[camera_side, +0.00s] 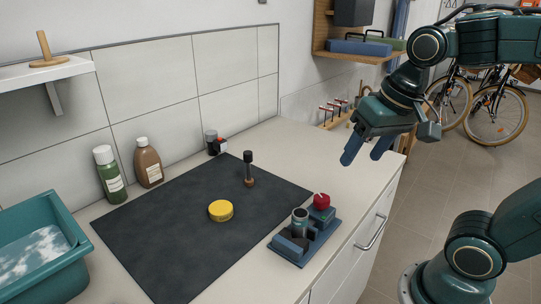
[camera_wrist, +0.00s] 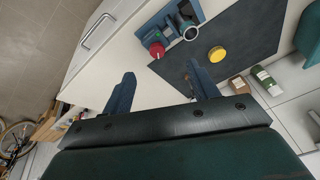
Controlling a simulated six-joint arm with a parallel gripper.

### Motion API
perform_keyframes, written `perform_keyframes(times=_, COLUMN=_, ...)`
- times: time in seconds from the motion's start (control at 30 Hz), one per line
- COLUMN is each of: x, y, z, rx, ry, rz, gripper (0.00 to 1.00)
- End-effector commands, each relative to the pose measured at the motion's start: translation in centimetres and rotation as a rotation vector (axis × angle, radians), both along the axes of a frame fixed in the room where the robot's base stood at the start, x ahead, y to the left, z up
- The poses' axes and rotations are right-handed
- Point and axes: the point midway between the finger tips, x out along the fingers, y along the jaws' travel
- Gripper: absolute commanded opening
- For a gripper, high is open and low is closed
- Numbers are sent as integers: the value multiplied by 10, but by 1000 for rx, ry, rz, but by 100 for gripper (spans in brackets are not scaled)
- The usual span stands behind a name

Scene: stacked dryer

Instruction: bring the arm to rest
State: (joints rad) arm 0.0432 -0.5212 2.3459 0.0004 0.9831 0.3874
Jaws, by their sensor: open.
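My gripper (camera_side: 365,151) hangs in the air above the right end of the counter (camera_side: 283,146), beyond the dark mat. Its two blue fingers are apart with nothing between them. In the wrist view the gripper (camera_wrist: 162,92) also shows open and empty, with the counter below. My arm comes in from the right side of the side view and touches nothing that I can see.
A dark mat (camera_side: 157,220) bears a yellow round piece (camera_side: 220,211) and a small upright black-topped tool (camera_side: 249,170). A blue holder (camera_side: 291,252) with a red knob (camera_side: 321,200) stands at the front edge. Bottles, a teal basin (camera_side: 57,262) and a wall shelf (camera_side: 352,55) surround the counter.

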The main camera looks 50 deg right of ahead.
Motion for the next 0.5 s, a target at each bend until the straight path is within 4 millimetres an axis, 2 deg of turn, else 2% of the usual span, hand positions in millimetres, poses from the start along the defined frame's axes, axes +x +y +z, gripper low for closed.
perform_keyframes(times=0.2, x=-27, y=7, z=-4, rx=-96, ry=-102, rz=259, gripper=59)
perform_keyframes(times=0.5, x=-39, y=10, z=-9, rx=-159, ry=-153, rz=399, gripper=59)
